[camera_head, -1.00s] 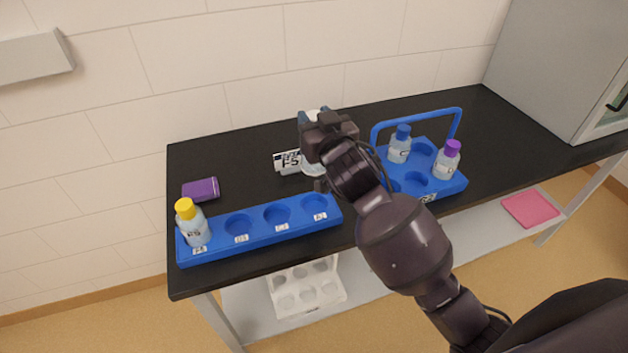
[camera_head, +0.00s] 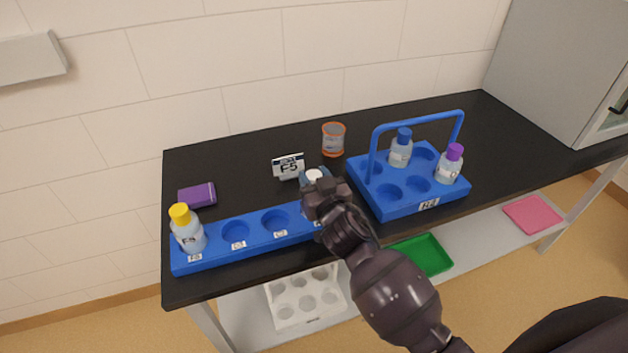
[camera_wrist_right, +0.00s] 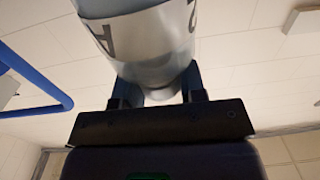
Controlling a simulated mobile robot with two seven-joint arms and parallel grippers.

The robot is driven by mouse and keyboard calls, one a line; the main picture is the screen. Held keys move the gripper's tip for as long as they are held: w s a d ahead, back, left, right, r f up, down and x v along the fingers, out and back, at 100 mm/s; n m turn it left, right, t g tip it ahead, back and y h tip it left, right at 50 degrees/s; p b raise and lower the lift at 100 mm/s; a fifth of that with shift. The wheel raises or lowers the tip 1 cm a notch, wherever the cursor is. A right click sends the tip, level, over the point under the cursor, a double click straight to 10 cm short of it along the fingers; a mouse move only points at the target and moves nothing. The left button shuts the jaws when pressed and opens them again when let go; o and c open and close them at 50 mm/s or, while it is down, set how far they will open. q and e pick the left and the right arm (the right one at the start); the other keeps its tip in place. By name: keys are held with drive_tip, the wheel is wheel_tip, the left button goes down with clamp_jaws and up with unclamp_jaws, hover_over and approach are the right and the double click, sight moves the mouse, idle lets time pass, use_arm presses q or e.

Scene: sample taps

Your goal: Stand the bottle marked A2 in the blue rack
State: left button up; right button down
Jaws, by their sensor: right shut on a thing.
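My right gripper (camera_head: 318,196) is shut on a clear bottle (camera_head: 315,178) with a pale top, at the right end of the long blue rack (camera_head: 207,260). In the right wrist view the bottle (camera_wrist_right: 150,55) stands between the fingers, and its label shows an A and part of another character. The gripper hides the bottle's lower part and the rack's rightmost hole, so I cannot tell whether the bottle is in it. A yellow-capped bottle (camera_head: 188,232) stands in the leftmost hole; the two middle holes are empty. My left gripper is not in view.
A blue carrier with a handle (camera_head: 375,150) stands close on the right, holding a blue-capped bottle (camera_head: 401,150) and a purple-capped bottle (camera_head: 449,168). An orange-rimmed beaker (camera_head: 333,140), an F5 sign (camera_head: 289,166) and a purple box (camera_head: 197,195) stand behind the rack.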

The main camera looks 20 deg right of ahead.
drive_tip(key=shift+f, duration=0.1)
drive_tip(key=shift+f, duration=0.15)
drive_tip(key=c, duration=0.7)
unclamp_jaws()
drive_tip(key=shift+r, duration=0.25)
drive_tip(key=s, duration=1.2)
drive_tip(key=s+d+f+g, duration=0.3)
drive_tip(key=s+d+f, duration=0.2)
drive_tip(key=s+f, duration=0.2)
drive_tip(key=s+d+f+g+h, duration=0.1)
drive_tip(key=s+d+f+g, duration=0.2)
drive_tip(key=f, duration=0.9)
drive_tip(key=s+d, duration=0.2)
drive_tip(key=s, duration=0.2)
drive_tip(key=shift+s+d, duration=0.35)
